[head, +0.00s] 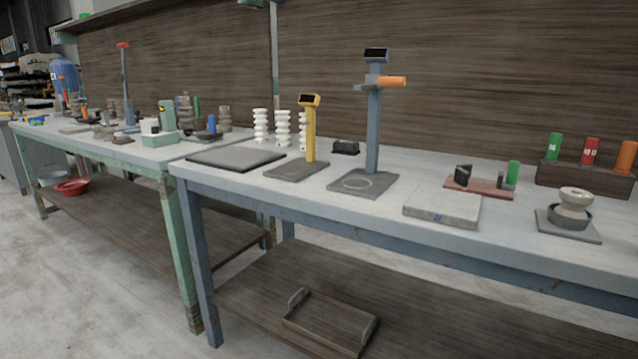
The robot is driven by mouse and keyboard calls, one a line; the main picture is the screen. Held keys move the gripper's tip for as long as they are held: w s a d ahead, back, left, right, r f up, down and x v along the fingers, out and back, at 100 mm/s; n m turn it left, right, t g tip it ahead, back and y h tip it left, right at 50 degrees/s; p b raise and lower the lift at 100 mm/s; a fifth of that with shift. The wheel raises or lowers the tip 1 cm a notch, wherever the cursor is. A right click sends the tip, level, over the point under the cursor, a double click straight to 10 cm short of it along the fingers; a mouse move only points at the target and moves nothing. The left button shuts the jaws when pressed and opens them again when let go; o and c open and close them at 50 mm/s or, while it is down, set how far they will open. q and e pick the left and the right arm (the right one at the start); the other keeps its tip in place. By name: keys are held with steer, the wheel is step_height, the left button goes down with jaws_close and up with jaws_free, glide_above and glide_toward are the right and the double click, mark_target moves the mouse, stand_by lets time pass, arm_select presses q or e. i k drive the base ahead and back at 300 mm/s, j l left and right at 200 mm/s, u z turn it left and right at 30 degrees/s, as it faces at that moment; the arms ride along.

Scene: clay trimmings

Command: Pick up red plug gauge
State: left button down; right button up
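The red plug gauge (590,151) stands upright in a dark wooden block (585,177) at the right end of the near bench. A green plug gauge (554,146) stands to its left in the same block, and an orange one (626,157) to its right. Only the upper part of the red gauge shows; its lower end is hidden in the block. Neither of my grippers is in the head view.
In front of the block, a grey insulator-like piece (573,203) sits on a square base. A grey slab (442,208) and a reddish plate with a fixture (479,188) lie to its left. A blue-grey stand (373,130) rises mid-bench. The bench's front edge is partly clear.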

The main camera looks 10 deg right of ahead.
mark_target(589, 150)
steer(key=z, duration=1.6)
steer(key=u, duration=0.15)
